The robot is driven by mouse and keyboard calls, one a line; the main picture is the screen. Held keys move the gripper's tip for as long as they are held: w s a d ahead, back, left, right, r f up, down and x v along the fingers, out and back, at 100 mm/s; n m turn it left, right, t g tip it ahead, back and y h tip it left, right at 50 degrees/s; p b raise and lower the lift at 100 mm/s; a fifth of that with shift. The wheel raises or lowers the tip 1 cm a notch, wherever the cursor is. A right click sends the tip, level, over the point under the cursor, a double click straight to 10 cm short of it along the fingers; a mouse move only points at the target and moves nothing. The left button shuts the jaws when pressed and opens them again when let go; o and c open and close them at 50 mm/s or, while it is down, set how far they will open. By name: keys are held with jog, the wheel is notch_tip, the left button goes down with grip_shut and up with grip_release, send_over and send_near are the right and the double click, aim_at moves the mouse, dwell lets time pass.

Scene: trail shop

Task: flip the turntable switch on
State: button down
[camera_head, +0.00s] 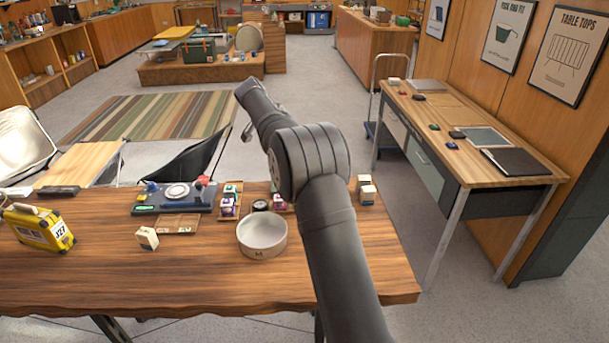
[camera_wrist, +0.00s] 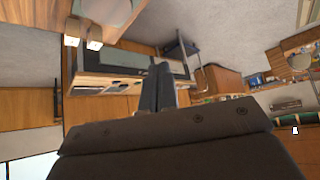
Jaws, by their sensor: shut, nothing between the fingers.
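The panel bears a blue knob, a red part and a green strip. Which of these is the switch is too small to tell. My gripper shows in the wrist view (camera_wrist: 160,72), with its two dark fingers together and nothing between them. In the head view my arm reaches up past the table's back edge, right of the turntable and well apart from it. The turntable is not seen in the wrist view.
A wooden block (camera_head: 147,238) stands in front of the panel. A yellow case (camera_head: 40,228) is at the left. The table's front is clear.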

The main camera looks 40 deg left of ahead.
jog(key=w+d+f+n+y, duration=0.1)
jog(key=d+f+n+y, duration=0.1)
jog(key=f, duration=0.4)
jog(key=w+d+f+n+y, duration=0.2)
jog(key=d+f+n+y, duration=0.1)
jog(key=f+n+y, duration=0.1)
notch_tip(320, 180, down, 2)
jog(key=shift+d+f+n, duration=0.25)
jog(key=shift+d+n, duration=0.1)
jog(key=shift+n, duration=0.35)
jog(key=x, duration=1)
jog(key=shift+a, duration=0.1)
notch_tip(320, 180, down, 3)
jog(key=shift+w+a+r, duration=0.1)
jog(key=shift+w+r, duration=0.05)
jog(key=shift+r, duration=0.05)
jog(key=shift+w+a+f, duration=0.1)
jog(key=shift+f, duration=0.5)
